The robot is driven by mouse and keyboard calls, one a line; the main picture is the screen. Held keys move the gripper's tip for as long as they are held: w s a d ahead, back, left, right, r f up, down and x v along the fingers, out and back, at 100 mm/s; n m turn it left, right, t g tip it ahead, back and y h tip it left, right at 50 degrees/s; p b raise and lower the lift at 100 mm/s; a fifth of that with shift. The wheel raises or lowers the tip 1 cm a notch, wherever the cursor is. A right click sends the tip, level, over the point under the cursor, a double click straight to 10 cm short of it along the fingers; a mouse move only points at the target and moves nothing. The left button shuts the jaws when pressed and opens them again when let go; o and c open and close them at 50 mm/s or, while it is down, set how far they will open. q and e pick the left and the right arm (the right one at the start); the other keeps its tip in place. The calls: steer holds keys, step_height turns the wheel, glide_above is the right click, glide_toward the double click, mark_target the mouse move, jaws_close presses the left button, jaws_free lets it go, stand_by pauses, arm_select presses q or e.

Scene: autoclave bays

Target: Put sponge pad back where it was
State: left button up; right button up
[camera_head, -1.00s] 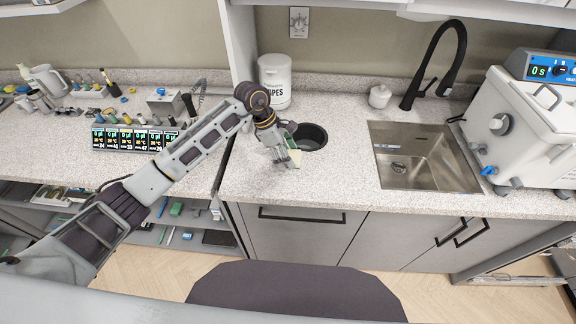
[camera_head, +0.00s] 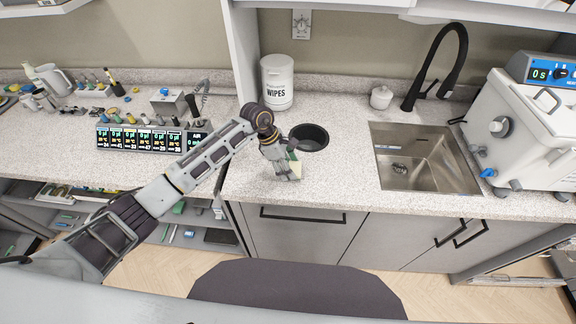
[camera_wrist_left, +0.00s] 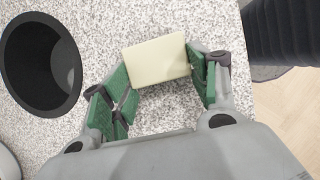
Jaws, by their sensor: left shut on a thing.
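The sponge pad (camera_wrist_left: 157,62) is a pale cream block between the green-lined fingers of my left gripper (camera_wrist_left: 158,78) in the left wrist view. The gripper is shut on it. In the head view my left gripper (camera_head: 286,170) points down over the front part of the counter, just in front of the round black opening, and a pale edge of the sponge pad (camera_head: 296,169) shows by the fingers. The pad is low over the counter; I cannot tell whether it touches it. My right gripper is not in view.
The black round opening (camera_head: 309,137) lies behind my gripper and also shows in the left wrist view (camera_wrist_left: 40,62). A wipes tub (camera_head: 277,83) stands behind it. The steel sink (camera_head: 421,158) and autoclave (camera_head: 530,125) are to the right. The counter (camera_head: 340,172) is clear before the sink.

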arm_select(q)
steer(key=shift+f, duration=0.3)
steer(key=shift+f, duration=0.15)
steer(key=o, duration=0.7)
steer(key=shift+o, duration=0.2)
